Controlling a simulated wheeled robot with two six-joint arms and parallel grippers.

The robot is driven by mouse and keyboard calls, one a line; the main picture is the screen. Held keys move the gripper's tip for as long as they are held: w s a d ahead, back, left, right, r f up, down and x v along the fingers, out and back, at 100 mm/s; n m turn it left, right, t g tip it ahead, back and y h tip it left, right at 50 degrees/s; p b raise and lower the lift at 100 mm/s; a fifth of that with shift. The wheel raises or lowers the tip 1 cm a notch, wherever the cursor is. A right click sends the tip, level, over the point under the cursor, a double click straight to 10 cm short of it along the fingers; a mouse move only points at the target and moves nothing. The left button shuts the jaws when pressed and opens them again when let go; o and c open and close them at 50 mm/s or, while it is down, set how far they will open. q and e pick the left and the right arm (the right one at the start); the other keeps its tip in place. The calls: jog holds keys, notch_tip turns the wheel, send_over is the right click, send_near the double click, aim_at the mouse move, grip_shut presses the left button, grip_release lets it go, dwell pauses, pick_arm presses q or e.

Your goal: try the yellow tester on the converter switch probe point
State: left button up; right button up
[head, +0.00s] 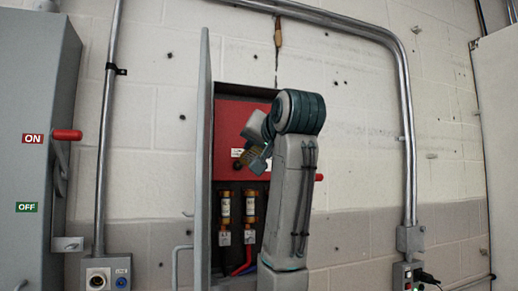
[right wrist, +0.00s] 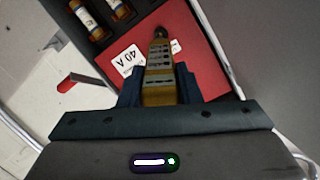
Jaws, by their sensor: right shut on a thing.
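The yellow tester (right wrist: 158,78) is held between the two fingers of my right gripper (right wrist: 158,88), its dark narrow tip pointing at the red panel (right wrist: 200,62) inside the open grey box. The tip overlaps the panel beside the "40 A" label (right wrist: 127,58); I cannot tell whether it touches. In the head view my right gripper (head: 257,152) is in front of the red panel (head: 232,115), and my arm covers the box's right part. A small dark round spot (head: 237,152) shows on the panel by a white label. I cannot make out the probe point for sure. My left gripper is not in view.
Fuses (head: 237,205) sit below the red panel, with red and blue wires under them. The box door (head: 204,150) stands open at left. A red handle (head: 319,177) sticks out at right. A grey ON/OFF cabinet (head: 40,120) stands far left.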

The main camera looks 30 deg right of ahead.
jog(key=shift+w+d, duration=0.1)
jog(key=shift+w, duration=0.2)
dwell(1.1)
